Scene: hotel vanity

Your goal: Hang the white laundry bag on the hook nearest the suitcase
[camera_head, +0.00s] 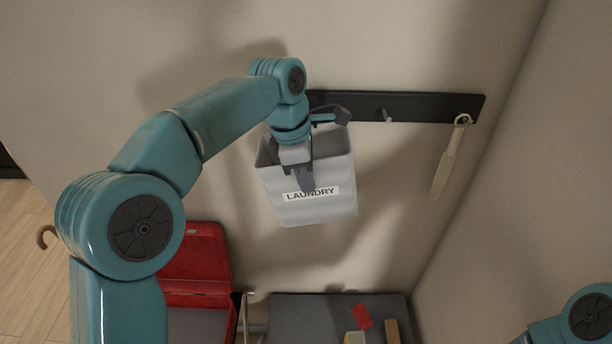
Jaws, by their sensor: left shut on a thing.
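The white laundry bag (330,190), an open-topped bag labelled "LAUNDRY", is upright in front of the wall, below the left part of the black hook rail (430,106). My left gripper (305,182) points down at the bag and is shut on it; its exact hold is partly hidden. A bare hook (385,115) shows on the rail's middle. The rail's left end, nearest the suitcase, is hidden behind my left arm and the bag, so I cannot tell whether the bag touches a hook. The red suitcase (198,257) stands open at lower left. My right gripper is out of view.
A pale long-handled item (449,160) hangs by a loop on the rail's right hook. A dark grey surface (300,312) below holds a red item (362,316) and small blocks. A curved brown handle (44,236) shows at far left. Wall between bag and hanging item is clear.

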